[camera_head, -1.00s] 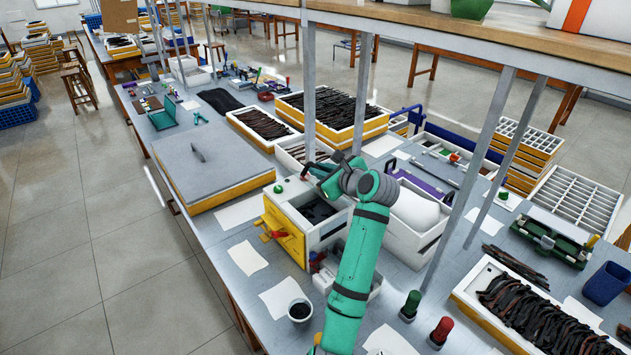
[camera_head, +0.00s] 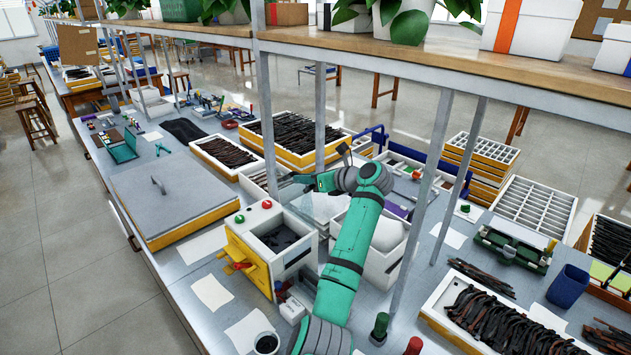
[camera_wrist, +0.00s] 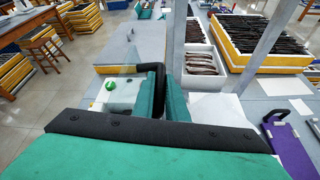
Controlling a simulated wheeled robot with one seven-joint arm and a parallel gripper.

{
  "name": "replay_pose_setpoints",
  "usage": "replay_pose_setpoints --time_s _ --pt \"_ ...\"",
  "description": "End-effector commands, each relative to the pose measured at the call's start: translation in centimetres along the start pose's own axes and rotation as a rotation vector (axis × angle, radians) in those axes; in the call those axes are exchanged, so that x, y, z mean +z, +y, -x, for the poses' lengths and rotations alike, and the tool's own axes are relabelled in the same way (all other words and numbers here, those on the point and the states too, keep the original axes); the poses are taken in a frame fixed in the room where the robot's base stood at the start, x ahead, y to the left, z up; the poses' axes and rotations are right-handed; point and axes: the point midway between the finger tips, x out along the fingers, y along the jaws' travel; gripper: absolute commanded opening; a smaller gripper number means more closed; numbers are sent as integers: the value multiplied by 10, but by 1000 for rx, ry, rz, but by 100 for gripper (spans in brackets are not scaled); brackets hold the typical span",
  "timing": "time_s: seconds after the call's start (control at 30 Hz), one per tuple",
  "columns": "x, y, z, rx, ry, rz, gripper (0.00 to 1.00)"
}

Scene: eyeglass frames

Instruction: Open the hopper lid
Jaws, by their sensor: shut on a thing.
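The hopper (camera_head: 242,245) is a white box with a yellow front, red and green buttons and an open-looking top with dark pieces inside. A clear panel, seemingly its lid (camera_head: 318,207), stands tilted up at the hopper's back right side. My gripper (camera_head: 308,183) is at the upper part of this panel, behind the opening. In the wrist view, my gripper (camera_wrist: 165,95) has its green fingers closed on a black bent handle (camera_wrist: 153,69). A green button (camera_wrist: 110,85) of the hopper shows left of the fingers. The lid's hinge is hidden.
A grey-topped flat box (camera_head: 170,195) lies left of the hopper. A white bin (camera_head: 385,262) stands close on its right, behind my arm. Shelf posts (camera_head: 412,200) rise to the right. A black cup (camera_head: 266,343) and papers lie in front.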

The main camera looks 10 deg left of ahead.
Motion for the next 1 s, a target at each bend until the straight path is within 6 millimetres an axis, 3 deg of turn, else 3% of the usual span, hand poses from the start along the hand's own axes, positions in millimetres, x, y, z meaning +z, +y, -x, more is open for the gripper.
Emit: replay_pose_setpoints --time_s 0.77,0.8,0.87,1.0 --pt "-8 -8 -4 5 8 -1 0" --pt "-8 -8 -4 5 8 -1 15" --pt "-8 -8 -4 6 9 -1 29" --pt "-9 -7 -4 7 10 -1 31"
